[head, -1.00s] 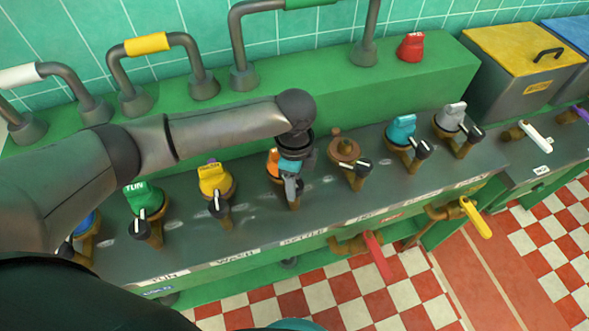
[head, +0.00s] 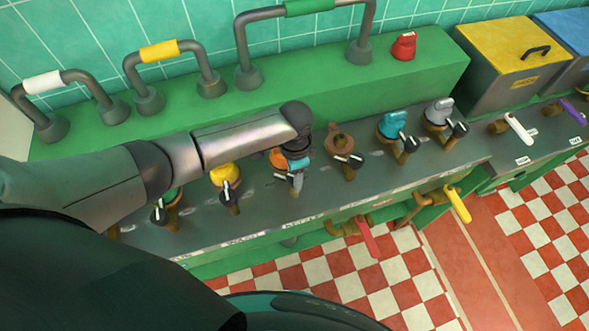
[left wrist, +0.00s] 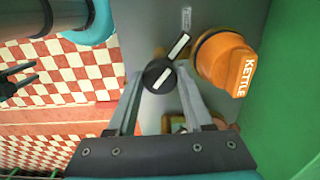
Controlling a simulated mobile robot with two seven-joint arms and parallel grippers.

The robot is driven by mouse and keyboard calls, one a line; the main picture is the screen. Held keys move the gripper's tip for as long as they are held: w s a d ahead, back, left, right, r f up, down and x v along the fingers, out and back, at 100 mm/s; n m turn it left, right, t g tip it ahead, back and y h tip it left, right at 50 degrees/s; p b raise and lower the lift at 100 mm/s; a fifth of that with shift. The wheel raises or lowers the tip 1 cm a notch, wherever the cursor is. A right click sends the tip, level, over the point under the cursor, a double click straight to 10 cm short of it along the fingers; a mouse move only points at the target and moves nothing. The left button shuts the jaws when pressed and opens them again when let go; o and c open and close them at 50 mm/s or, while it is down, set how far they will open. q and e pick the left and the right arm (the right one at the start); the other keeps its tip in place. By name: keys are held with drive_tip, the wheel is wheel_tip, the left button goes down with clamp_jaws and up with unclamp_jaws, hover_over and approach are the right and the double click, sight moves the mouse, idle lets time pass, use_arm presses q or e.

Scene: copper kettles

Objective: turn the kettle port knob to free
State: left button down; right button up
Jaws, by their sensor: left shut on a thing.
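The orange cap marked KETTLE (left wrist: 228,65) shows clearly in the left wrist view; in the head view it is partly hidden (head: 277,158) behind my arm. Beside it is a black knob (left wrist: 157,76) with white stripes slanting up to the right. My left gripper (left wrist: 160,90) is shut on this knob, with a finger on either side. In the head view my left gripper (head: 296,184) reaches down at the kettle port, and its fingers hide part of the knob. A small plate (left wrist: 186,18) lies just beyond the knob; its writing is too small to read.
A brown port (head: 340,143) stands close to the right, then a teal-capped one (head: 391,125) and a grey-capped one (head: 438,111). The yellow-capped port (head: 225,174) is to the left. Red (head: 367,237) and yellow (head: 457,204) levers stick out in front. A green ledge with pipes runs behind.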

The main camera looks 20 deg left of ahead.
idle(0.4)
use_arm(q)
drive_tip(key=shift+c, duration=1.5)
unclamp_jaws()
wheel_tip(320, 180, up, 15)
drive_tip(key=p, duration=0.2)
drive_tip(key=shift+r, duration=0.15)
